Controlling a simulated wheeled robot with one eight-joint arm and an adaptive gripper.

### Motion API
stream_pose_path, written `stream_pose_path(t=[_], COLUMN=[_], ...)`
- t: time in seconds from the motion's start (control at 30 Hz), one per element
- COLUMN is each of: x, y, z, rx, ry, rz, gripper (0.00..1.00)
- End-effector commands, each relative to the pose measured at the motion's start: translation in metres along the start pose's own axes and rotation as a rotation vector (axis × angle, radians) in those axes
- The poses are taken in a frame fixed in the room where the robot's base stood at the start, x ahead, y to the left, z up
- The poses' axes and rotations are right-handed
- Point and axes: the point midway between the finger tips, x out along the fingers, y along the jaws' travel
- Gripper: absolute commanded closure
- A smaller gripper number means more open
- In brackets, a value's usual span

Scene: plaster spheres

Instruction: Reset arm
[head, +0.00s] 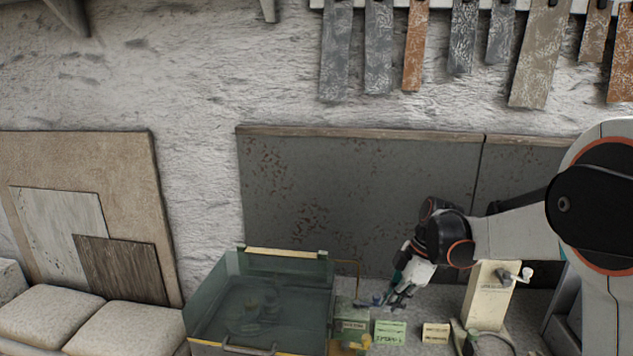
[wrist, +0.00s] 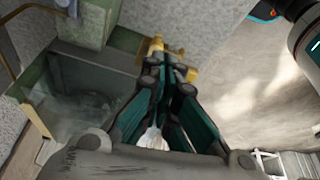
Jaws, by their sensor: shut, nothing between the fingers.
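My gripper (head: 396,298) is at the end of my arm, which reaches in from the right side of the head view. It hangs low over the bench, to the right of the glass tank. In the wrist view my gripper (wrist: 168,55) has its dark green fingers together, with nothing between them. A yellow fitting (wrist: 160,47) shows behind the fingertips in the wrist view; I cannot tell whether they touch it.
A glass tank (head: 205,300) with murky contents stands left of my gripper. Green and yellow label cards (head: 390,331) and a cream dispenser (head: 490,296) stand nearby. Dark panels (head: 350,190) back the bench. Sample strips (head: 414,45) hang above. Cushions (head: 45,315) lie at left.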

Motion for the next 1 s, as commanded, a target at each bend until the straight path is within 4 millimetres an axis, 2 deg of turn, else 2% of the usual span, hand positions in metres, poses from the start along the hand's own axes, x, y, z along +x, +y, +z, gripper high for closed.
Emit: stream_pose_path(t=[0.27,0.53,0.8,1.0], x=[-0.009,-0.021,-0.032,-0.031], y=[-0.015,-0.043,-0.099,-0.144], z=[-0.004,-0.01,-0.014,-0.012], rx=[0.101,0.268,0.564,0.79], ry=[-0.025,-0.054,-0.073,-0.053], rz=[0.04,0.111,0.254,0.377], gripper=[1.0,1.0,1.0,1.0])
